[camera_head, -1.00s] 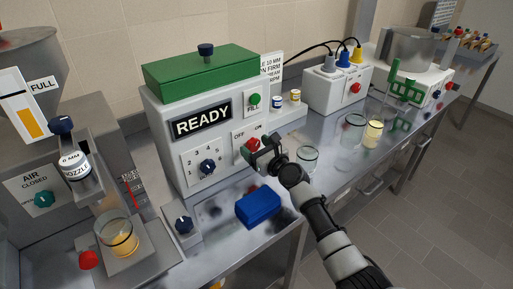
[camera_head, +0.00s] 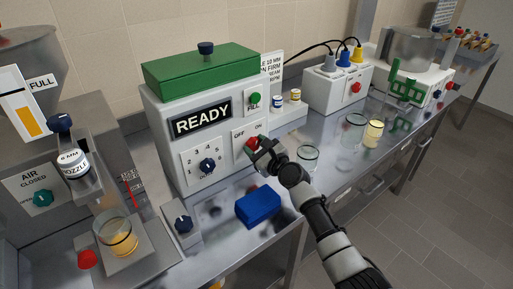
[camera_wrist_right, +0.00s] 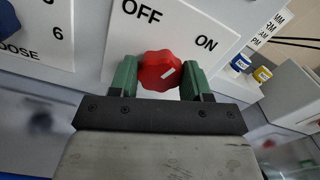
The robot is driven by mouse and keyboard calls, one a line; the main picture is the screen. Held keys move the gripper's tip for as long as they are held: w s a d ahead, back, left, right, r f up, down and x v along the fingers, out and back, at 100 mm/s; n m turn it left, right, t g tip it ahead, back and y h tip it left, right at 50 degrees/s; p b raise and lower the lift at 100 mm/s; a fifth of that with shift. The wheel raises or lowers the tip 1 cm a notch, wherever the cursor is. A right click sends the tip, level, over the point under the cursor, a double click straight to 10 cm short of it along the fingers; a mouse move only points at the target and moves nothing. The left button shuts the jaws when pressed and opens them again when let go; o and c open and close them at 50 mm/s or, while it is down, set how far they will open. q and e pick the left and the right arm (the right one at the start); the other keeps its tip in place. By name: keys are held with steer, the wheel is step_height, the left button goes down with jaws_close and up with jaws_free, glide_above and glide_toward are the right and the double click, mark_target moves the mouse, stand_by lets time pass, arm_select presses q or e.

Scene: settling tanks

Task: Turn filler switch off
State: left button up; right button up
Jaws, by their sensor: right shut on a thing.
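The filler switch is a red knob (camera_wrist_right: 158,68) on the front panel of the white filler box (camera_head: 160,130), with OFF and ON printed above it. In the right wrist view its white mark slants up and right, on the ON side. My right gripper (camera_head: 258,150) is shut on this knob, with the green fingers on either side of it; the fingers also show in the right wrist view (camera_wrist_right: 160,80). In the head view the gripper partly covers the knob (camera_head: 252,142). The display (camera_head: 203,119) reads READY. My left gripper is not in view.
A blue block (camera_head: 258,206) lies on the metal bench below my right gripper. Empty glass jars (camera_head: 308,158) stand to the right. The nozzle unit with a jar of amber fill (camera_head: 118,238) is at the left. A selector box (camera_head: 182,222) stands in front of the filler.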

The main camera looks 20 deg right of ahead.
steer(key=n+b, duration=0.1)
steer(key=n, duration=0.4)
steer(key=shift+f+n, duration=0.15)
steer(key=shift+n, duration=0.25)
steer(key=n+b, duration=0.2)
steer(key=n, duration=0.2)
steer(key=shift+a+n, duration=0.1)
steer(key=shift+n, duration=0.6)
steer(key=o, duration=0.9)
steer(key=shift+s, duration=0.1)
steer(key=v, duration=1)
steer(key=shift+s, duration=0.3)
